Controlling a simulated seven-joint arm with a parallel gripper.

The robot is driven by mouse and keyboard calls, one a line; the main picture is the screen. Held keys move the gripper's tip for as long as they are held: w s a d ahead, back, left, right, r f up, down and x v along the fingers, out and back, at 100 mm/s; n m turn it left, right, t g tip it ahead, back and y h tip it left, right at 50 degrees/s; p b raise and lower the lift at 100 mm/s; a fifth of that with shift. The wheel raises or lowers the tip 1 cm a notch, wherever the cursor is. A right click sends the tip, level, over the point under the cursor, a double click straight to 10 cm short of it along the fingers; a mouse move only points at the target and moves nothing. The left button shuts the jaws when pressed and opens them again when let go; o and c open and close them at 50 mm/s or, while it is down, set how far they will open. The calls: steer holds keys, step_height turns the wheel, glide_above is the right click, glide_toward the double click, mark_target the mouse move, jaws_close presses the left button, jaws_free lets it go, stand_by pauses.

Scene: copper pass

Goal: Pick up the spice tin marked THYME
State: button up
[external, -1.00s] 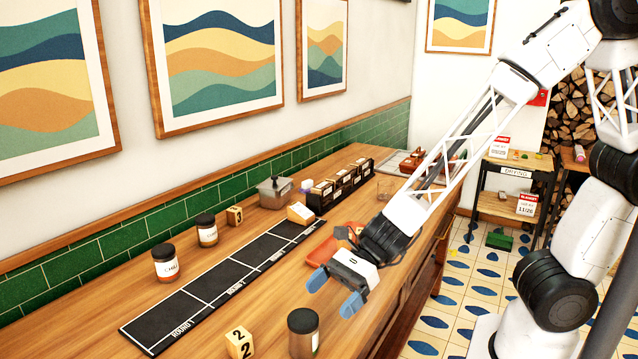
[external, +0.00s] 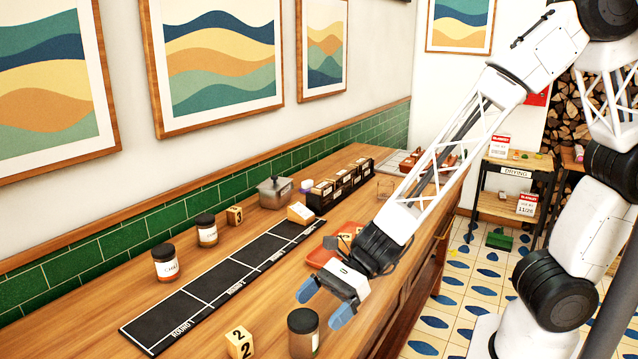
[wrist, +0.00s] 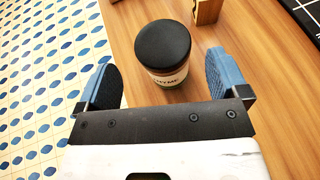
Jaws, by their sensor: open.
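My gripper (external: 319,304) is open, with blue fingertips, and hangs above and just behind the tin in the external view. In the wrist view the tin lies ahead of and between the two fingers (wrist: 164,80), touching neither. Nothing is held.
A number block marked 2 (external: 240,343) stands close to the tin. Two other black-lidded jars (external: 165,262) (external: 206,230) stand along the wall side. A black ROUND board (external: 217,285) lies flat mid-counter. An orange-red tray (external: 322,256) lies behind my gripper.

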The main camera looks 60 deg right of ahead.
mark_target(302, 323)
steer(key=shift+a+f, duration=0.1)
steer(key=shift+x, duration=2.5)
steer(key=shift+w+f, duration=0.15)
steer(key=c, duration=1.1)
steer(key=shift+c, duration=0.2)
